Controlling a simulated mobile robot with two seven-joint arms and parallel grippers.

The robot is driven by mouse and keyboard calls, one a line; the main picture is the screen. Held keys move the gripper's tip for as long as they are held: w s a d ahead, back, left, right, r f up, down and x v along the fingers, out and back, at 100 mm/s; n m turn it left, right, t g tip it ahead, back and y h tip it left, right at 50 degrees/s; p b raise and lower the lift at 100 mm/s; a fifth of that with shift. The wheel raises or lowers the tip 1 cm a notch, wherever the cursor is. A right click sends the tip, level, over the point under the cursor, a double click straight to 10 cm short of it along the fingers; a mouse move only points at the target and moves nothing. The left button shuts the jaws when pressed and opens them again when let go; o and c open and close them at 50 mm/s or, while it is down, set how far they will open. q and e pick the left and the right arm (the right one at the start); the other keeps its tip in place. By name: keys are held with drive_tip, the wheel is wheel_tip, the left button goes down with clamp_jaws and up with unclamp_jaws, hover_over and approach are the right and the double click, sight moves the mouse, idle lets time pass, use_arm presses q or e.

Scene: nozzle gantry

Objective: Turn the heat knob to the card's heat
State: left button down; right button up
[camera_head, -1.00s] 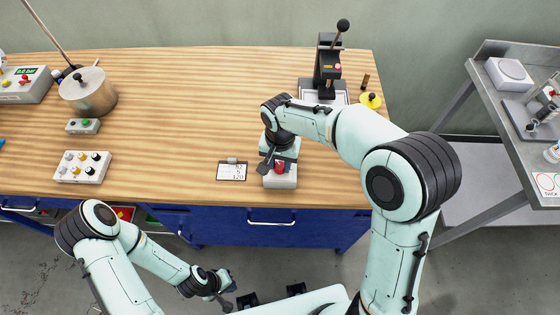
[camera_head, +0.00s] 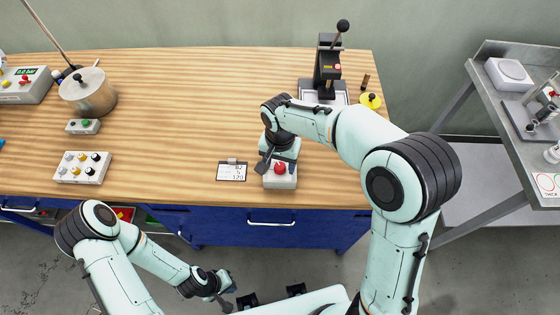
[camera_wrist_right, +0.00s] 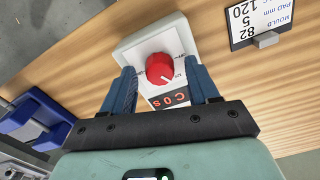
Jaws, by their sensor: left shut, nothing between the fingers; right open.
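The red heat knob (camera_head: 280,167) sits on a small white box (camera_head: 281,183) near the table's front edge. In the right wrist view, the knob (camera_wrist_right: 160,67) shows printed marks around it and a red-lit display (camera_wrist_right: 169,100) below, partly hidden by my gripper; its reading is unclear. My right gripper (camera_wrist_right: 160,70) is open, its blue fingers on either side of the knob in that view, with gaps to it. The card (camera_head: 231,171) lies left of the box; in the wrist view, the card (camera_wrist_right: 262,20) reads 82, 5 and 120. My left gripper (camera_head: 228,292) is shut and empty, below the table front.
A switch box (camera_head: 82,168), a small button box (camera_head: 83,126) and a metal pot (camera_head: 88,93) stand on the left. A lever press (camera_head: 328,70) stands at the back right. The table's middle is clear. A grey side bench (camera_head: 490,95) is at the right.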

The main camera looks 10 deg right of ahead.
sight(280, 166)
use_arm(q)
drive_tip(key=shift+w+r+p, duration=0.8)
drive_tip(key=shift+w+r, duration=0.05)
drive_tip(key=shift+r, duration=0.2)
use_arm(e)
wheel_tip(280, 166, up, 13)
drive_tip(key=shift+r, duration=0.2)
